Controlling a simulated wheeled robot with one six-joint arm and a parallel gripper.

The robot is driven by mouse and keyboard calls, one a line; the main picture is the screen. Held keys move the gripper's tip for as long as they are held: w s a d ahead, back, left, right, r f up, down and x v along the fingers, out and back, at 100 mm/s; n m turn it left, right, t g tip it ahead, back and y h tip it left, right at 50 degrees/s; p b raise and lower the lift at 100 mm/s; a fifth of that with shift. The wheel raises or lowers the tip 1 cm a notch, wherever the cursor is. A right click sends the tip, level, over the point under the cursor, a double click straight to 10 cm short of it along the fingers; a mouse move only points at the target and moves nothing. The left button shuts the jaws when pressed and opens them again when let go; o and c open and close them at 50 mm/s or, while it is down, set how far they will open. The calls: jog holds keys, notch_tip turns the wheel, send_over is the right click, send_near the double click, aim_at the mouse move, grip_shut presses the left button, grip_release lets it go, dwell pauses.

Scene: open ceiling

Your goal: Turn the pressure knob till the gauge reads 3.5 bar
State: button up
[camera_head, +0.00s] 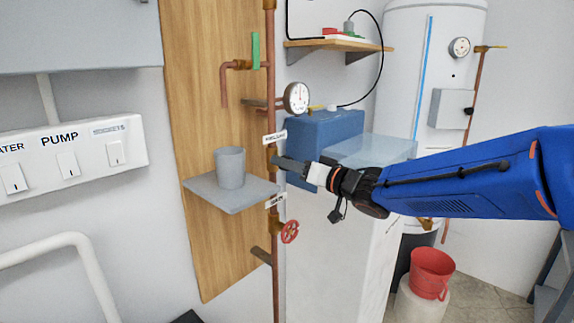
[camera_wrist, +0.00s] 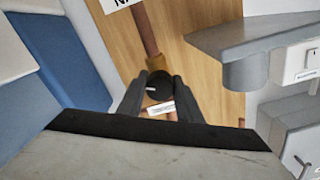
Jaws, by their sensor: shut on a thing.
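The pressure knob (camera_wrist: 159,81) is black with a white pointer line. It sits on a copper pipe in front of the wooden board, and the wrist view shows it between my two dark fingers. My gripper (camera_wrist: 159,92) is shut on it. In the head view my gripper (camera_head: 280,162) reaches the pipe just below a small white label (camera_head: 275,137), and hides the knob there. The round white gauge (camera_head: 297,97) is on the same pipe above. Its needle points roughly upward, but its numbers are too small to read.
A grey shelf (camera_head: 236,202) with a grey cup (camera_head: 230,168) juts out left of the pipe. A red valve wheel (camera_head: 289,232) is below my gripper, and a green-handled tap (camera_head: 256,51) is above. A blue box (camera_head: 325,130) stands behind my gripper.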

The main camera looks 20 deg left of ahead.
jog(key=shift+f, duration=0.15)
jog(key=o, duration=1)
jog(key=v, duration=1.7)
jog(key=shift+d, duration=0.25)
